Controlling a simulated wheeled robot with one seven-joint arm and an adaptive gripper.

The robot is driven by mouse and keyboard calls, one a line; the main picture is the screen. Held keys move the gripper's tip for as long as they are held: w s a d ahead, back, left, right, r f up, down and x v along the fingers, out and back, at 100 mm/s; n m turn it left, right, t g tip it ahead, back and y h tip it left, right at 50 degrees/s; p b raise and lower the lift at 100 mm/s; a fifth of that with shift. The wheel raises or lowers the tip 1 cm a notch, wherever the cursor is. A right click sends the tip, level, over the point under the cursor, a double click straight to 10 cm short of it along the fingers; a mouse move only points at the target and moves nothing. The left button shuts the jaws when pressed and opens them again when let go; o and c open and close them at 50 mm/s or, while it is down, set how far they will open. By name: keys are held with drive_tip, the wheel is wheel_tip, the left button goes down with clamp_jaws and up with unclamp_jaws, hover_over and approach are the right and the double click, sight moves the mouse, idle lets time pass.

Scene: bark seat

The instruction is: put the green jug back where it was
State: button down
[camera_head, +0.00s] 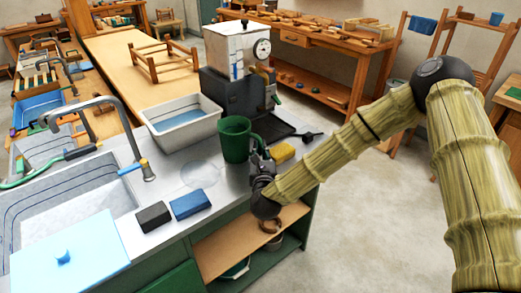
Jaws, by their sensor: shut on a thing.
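The green jug (235,140) is upright near the front edge of the grey counter (180,234), in front of the black machine. My gripper (256,156) comes in from the right and is shut on the jug at its handle side. The fingers and the handle are small and partly hidden by each other. I cannot tell whether the jug's base touches the counter or is slightly above it. A pale, round, flat patch (200,174) shows on the counter just left of the jug.
A white basin (182,134) stands behind left of the jug. A black-and-white machine with a gauge (262,49) stands behind. A yellow sponge (283,153) is right of my gripper. Blue (191,204) and black (153,217) blocks lie front left, beside the sink (75,209).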

drive_tip(key=shift+f, duration=0.15)
drive_tip(key=shift+f, duration=0.2)
drive_tip(key=c, duration=1.5)
unclamp_jaws()
drive_tip(key=shift+s+r, duration=0.15)
drive_tip(key=s+b, duration=0.2)
drive_tip(key=s, duration=0.9)
drive_tip(key=shift+s+d+b, duration=0.15)
drive_tip(key=shift+s+b, duration=0.25)
